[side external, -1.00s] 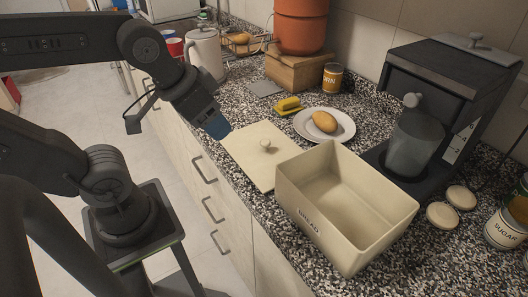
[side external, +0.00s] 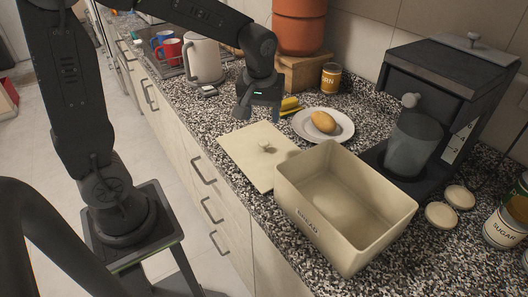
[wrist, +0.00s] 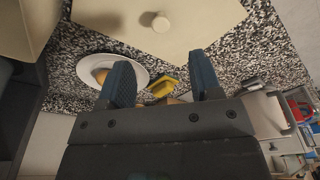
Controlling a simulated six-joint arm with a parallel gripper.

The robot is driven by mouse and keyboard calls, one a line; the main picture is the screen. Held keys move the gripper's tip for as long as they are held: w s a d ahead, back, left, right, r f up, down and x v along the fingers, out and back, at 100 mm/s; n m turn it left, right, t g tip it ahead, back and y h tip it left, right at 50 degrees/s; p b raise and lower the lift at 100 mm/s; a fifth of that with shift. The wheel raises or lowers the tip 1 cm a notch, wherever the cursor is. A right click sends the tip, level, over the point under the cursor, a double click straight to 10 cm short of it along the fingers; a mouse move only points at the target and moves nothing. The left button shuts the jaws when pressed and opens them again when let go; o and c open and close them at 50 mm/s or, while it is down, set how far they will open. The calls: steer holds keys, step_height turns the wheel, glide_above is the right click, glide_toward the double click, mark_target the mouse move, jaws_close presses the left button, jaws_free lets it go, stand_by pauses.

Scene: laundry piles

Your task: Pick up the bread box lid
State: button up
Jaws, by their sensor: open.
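The bread box lid (side external: 252,165) is a flat cream panel with a small round knob (side external: 264,146), lying on the speckled counter just left of the open bread box (side external: 320,232). In the wrist view the lid (wrist: 205,20) fills the top, with its knob (wrist: 160,22) ahead of and between my fingers. My gripper (side external: 277,118) hangs above the counter near the lid's far end, pointing down. In the wrist view my gripper (wrist: 160,65) is open, its two blue fingers apart with nothing between them.
A white plate (side external: 344,132) with a yellow-brown potato-like item (side external: 323,121) and a yellow object (side external: 289,103) lie beyond the lid. A coffee machine (side external: 455,85) stands right of the box. Terracotta pots (side external: 300,25), a can (side external: 331,76) and a kettle (side external: 204,60) are farther back.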

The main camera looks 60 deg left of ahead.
mark_target(264, 142)
steer(key=f, duration=0.6)
steer(key=shift+w+a, duration=0.3)
steer(key=shift+a, duration=0.05)
steer(key=shift+w+a+f, duration=0.15)
steer(key=shift+w+f, duration=0.05)
steer(key=shift+f, duration=0.65)
steer(key=shift+w+a+f, duration=0.15)
steer(key=shift+a+f, duration=0.05)
steer(key=shift+f, duration=0.6)
steer(key=shift+w+a+f, duration=0.15)
steer(key=shift+w+f, duration=0.05)
steer(key=shift+f, duration=0.65)
steer(key=shift+c, duration=0.3)
jaws_close()
